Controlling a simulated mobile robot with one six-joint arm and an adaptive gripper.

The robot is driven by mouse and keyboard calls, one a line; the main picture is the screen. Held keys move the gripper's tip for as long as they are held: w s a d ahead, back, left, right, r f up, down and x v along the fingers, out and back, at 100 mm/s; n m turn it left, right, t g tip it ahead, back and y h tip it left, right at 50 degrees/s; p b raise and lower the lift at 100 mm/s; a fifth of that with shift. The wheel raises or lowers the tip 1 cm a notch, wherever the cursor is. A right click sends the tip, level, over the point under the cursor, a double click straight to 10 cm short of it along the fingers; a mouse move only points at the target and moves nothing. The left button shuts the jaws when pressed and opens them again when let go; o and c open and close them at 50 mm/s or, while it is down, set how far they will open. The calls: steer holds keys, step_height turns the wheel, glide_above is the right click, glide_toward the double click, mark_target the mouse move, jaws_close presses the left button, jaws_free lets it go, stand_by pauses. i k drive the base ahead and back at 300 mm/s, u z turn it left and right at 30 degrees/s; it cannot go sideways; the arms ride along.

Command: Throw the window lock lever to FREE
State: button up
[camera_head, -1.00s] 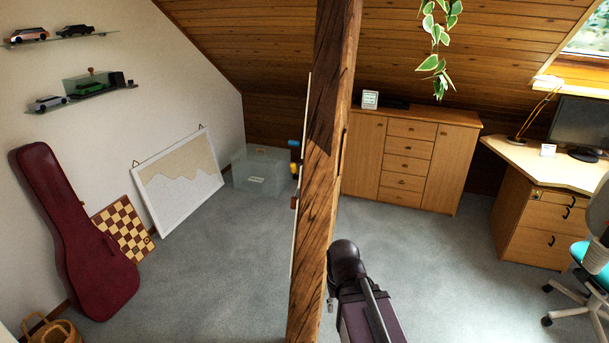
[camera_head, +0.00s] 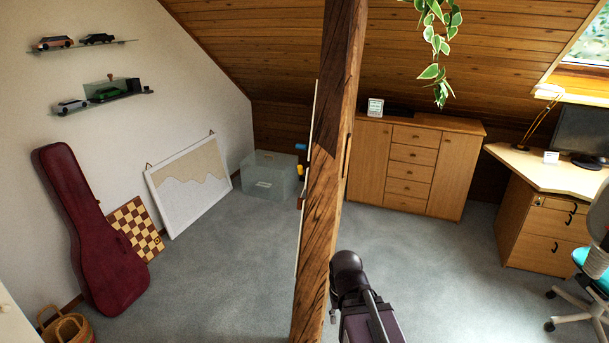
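The roof window (camera_head: 585,45) shows only in part at the upper right corner, with a wooden frame and a pale sill. I cannot make out a lever on it. Small blue (camera_head: 301,147) and reddish-brown (camera_head: 301,200) parts stick out at the left edge of the timber post (camera_head: 326,170); the post hides most of them, and I cannot tell whether one is the lock lever. My dark arm rises from the bottom, just right of the post. My gripper does not show, and no contact with anything is visible.
The post stands in the middle of the view, close to my arm. A cabinet (camera_head: 440,170), a desk (camera_head: 545,180) and a chair (camera_head: 597,265) stand on the right. Carpet between is free.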

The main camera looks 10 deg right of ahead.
mark_target(299, 169)
steer(key=z, duration=0.5)
steer(key=i, duration=1.05)
steer(key=u, duration=0.7)
